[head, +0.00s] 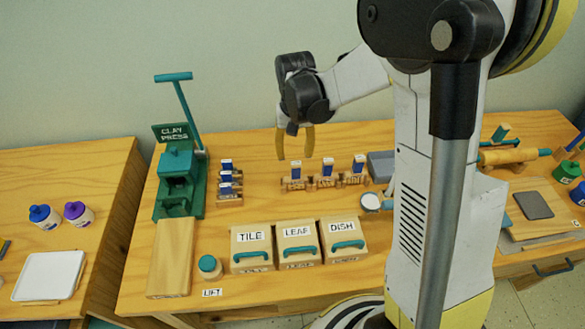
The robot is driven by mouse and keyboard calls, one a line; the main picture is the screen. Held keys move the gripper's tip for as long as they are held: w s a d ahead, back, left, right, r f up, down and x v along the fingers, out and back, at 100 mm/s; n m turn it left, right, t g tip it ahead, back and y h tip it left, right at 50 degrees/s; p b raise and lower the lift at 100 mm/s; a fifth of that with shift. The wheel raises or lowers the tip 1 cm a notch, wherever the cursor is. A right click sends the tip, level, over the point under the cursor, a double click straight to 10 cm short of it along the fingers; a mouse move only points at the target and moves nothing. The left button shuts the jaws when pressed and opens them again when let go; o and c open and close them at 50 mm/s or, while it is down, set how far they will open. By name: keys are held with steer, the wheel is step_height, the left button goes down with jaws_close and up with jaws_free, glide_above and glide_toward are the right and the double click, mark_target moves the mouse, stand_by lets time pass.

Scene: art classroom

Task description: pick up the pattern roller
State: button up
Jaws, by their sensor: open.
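My gripper (295,145) hangs above the back middle of the wooden table, its two yellowish fingers apart and pointing down, with nothing between them. A wooden roller with a teal end (512,156) lies at the right of the table, partly behind my arm. I cannot tell for sure whether it is the pattern roller. A second piece with a teal handle (501,132) is just behind it. My gripper is far to the left of both and touches neither.
A green clay press (178,178) stands at the left. Boxes labelled TILE (253,248), LEAF (299,243) and DISH (344,240) stand in front. Small labelled wooden blocks (326,182) stand below my gripper. A grey slab (534,205) lies on boards at right.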

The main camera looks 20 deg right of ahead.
mark_target(296, 173)
steer(key=f+b, duration=0.4)
steer(key=f, duration=0.5)
steer(key=shift+d+f, duration=0.2)
steer(key=shift+s+r, duration=0.1)
jaws_close()
